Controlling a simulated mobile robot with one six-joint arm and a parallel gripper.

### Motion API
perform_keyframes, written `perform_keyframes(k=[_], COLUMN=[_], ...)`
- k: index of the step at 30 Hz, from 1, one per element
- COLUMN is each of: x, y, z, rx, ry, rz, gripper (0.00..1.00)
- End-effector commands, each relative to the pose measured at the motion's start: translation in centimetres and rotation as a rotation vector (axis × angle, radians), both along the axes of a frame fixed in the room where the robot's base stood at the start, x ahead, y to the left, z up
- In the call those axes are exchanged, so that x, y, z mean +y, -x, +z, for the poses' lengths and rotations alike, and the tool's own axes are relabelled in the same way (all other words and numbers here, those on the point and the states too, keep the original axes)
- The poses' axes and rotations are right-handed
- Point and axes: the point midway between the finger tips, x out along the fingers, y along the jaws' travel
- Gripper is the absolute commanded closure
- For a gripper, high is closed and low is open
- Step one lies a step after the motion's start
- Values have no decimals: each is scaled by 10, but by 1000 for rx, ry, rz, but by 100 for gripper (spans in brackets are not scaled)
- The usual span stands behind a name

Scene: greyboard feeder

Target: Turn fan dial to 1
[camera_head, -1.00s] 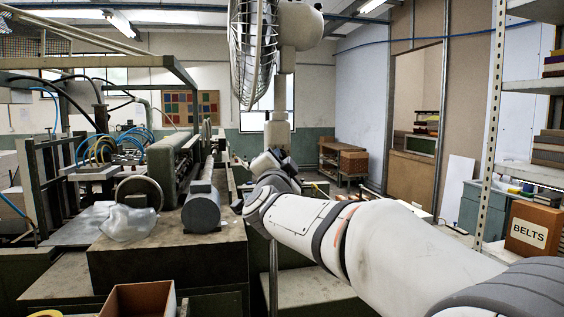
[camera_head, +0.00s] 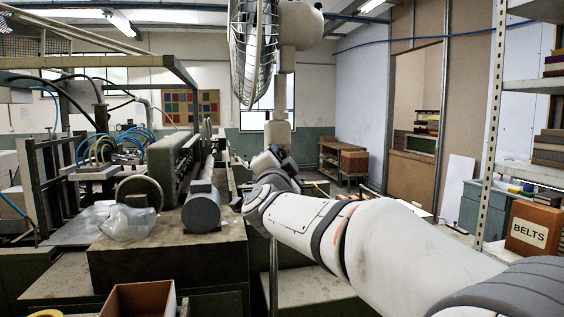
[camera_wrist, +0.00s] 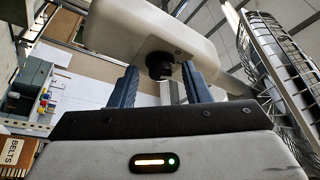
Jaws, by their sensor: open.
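The fan's dial (camera_wrist: 160,65) is a small dark round knob on the underside of the cream fan housing (camera_wrist: 150,30) in the wrist view. My gripper (camera_wrist: 158,72) is open, with one blue-grey finger on each side of the dial. Gaps show between the fingers and the dial in this view; contact cannot be told. The dial's marks and setting cannot be read. In the head view the fan's wire cage (camera_head: 254,50) and pale housing (camera_head: 301,25) stand above my arm. The dial cannot be made out there.
The fan cage (camera_wrist: 275,65) is close on the right in the wrist view. The fan's pole (camera_head: 277,132) stands behind my arm. A machine bench with a grey motor (camera_head: 202,208) is at left. A shelf with a BELTS box (camera_head: 534,228) is at right.

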Motion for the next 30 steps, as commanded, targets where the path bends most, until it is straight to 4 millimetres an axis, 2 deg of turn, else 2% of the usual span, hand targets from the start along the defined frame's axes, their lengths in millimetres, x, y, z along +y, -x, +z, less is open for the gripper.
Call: perform_keyframes(k=[5, 12, 18, 30], x=[1, 2, 3, 2], y=[8, 48, 71, 75], z=[-2, -13, -18, -19], rx=[0, -2, 0, 2], ry=[0, 0, 0, 3], rz=[1, 3, 1, 2], gripper=[57, 57, 57, 57])
